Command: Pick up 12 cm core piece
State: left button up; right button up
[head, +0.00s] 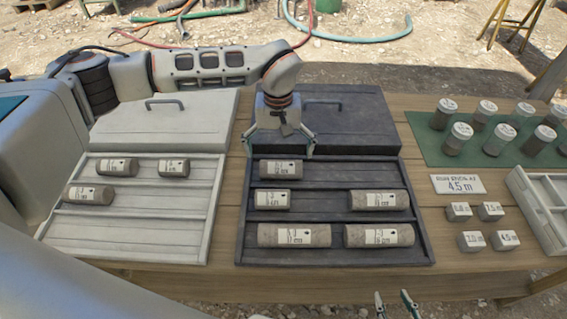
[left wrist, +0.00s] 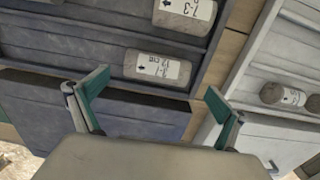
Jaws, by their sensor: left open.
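The core piece labelled 12 cm (head: 281,169) is a short grey-brown cylinder with a white label. It lies on its side at the left of the dark tray's (head: 415,225) back row; it also shows in the left wrist view (left wrist: 157,67), where its label seems to read 12 cm. My left gripper (head: 279,146) is open and empty above the tray's back edge, just behind this piece. In the left wrist view its fingers (left wrist: 159,86) are apart, with the piece beyond them. My right gripper (head: 393,297) shows only its fingertips at the bottom edge, apart with nothing between them.
Several other cores lie in the dark tray's front rows. A light tray (head: 150,236) with three cores stands left. On the right are a green mat (head: 425,135) with capped jars, a 4.5 m sign (head: 458,184), small marked blocks and a white divided tray.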

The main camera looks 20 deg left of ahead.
aim_at(281, 163)
pick_arm(q)
jog(key=shift+s+f, duration=0.1)
jog(key=shift+f, duration=0.8)
jog(key=f, duration=0.4)
jog(key=shift+w+d+f, duration=0.2)
jog(key=shift+w, duration=0.05)
jog(key=c, duration=1.7)
jog(key=shift+r, duration=0.1)
